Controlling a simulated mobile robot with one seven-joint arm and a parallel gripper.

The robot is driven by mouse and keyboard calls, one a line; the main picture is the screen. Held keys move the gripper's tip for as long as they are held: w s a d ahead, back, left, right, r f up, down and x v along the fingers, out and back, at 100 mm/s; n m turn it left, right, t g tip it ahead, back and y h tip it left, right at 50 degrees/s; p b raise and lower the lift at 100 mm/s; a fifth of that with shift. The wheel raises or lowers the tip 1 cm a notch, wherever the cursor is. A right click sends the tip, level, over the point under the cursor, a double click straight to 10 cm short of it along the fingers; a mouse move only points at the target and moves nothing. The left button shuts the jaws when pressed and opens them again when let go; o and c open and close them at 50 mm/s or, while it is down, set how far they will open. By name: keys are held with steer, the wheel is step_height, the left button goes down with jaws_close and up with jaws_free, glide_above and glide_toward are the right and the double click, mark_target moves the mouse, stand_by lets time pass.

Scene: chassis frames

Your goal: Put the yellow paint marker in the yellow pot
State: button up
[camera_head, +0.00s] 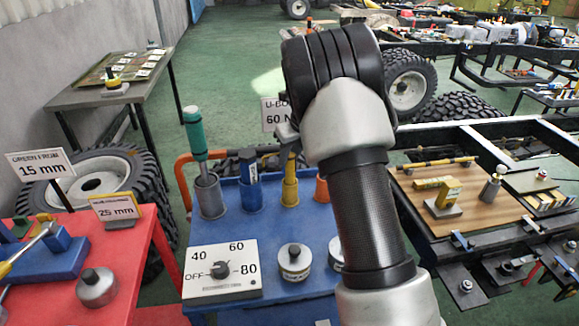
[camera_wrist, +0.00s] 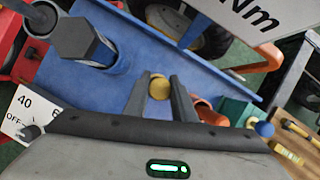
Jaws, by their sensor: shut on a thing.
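The yellow paint marker (camera_head: 291,166) stands upright at the mouth of the yellow pot (camera_head: 290,193) on the blue table. Its lower end meets or enters the pot; I cannot tell how deep. My gripper (camera_head: 290,138) is shut on the marker's upper part, partly hidden behind my arm. In the wrist view the marker's round yellow end (camera_wrist: 159,88) sits between the two dark fingers of my gripper (camera_wrist: 159,92). The yellow pot is not distinguishable there.
An orange pot (camera_head: 321,190) is close on the right. A dial panel (camera_head: 222,271) and metal weights (camera_head: 295,262) lie in front.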

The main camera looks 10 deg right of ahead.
mark_target(289, 164)
steer(key=shift+f, duration=1.6)
steer(key=o, duration=1.1)
steer(key=shift+c, duration=0.2)
